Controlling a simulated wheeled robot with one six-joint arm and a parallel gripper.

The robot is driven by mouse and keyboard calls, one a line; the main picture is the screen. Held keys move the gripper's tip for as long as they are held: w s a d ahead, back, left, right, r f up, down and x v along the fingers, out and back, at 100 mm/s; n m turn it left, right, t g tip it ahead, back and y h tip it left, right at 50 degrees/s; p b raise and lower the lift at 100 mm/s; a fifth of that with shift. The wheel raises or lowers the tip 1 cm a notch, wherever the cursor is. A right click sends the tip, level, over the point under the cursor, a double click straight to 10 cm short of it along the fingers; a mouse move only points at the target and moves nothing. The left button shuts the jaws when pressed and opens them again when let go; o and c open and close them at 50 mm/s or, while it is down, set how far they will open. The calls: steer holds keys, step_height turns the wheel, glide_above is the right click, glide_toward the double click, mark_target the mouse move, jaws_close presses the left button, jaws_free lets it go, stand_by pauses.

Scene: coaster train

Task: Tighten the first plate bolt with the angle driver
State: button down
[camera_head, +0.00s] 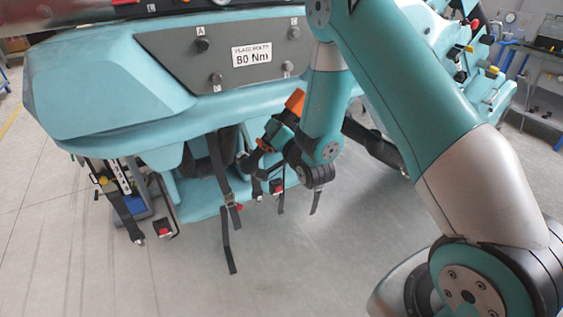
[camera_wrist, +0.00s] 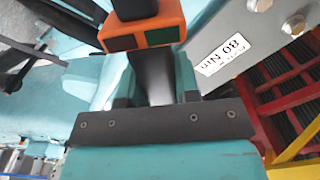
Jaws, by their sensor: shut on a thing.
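The grey plate (camera_head: 180,62) on the teal coaster car carries bolts near its corners and a white label reading 80 Nm. The bolt marked A (camera_head: 203,44) is at its upper left. Two bolt heads, one clear (camera_wrist: 294,25), show in the wrist view. The angle driver (camera_wrist: 143,35) has an orange body with a dark panel, a green patch and a black part. My gripper (camera_wrist: 157,85) is shut on it. In the head view the orange driver (camera_head: 295,102) is below the plate's right end, apart from bolt A. My arm partly hides this area; the driver's tip is not clear.
Black straps (camera_head: 222,175) with buckles hang below the car. A blue-grey box (camera_head: 135,205) stands on the floor at left. A red and yellow frame (camera_wrist: 275,105) is at right in the wrist view. The floor in front is clear.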

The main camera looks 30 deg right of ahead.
step_height(320, 180, up, 20)
steer(key=w+m+p, duration=0.1)
steer(key=m+p, duration=0.4)
steer(key=m, duration=0.4)
steer(key=shift+w+r+p, duration=0.15)
steer(key=shift+w+p, duration=0.8)
steer(key=shift+w, duration=1.3)
steer(key=shift+b, duration=0.45)
steer(key=shift+w, duration=0.55)
steer(key=shift+w+b, duration=0.9)
steer(key=shift+w, duration=0.3)
stand_by(0.5)
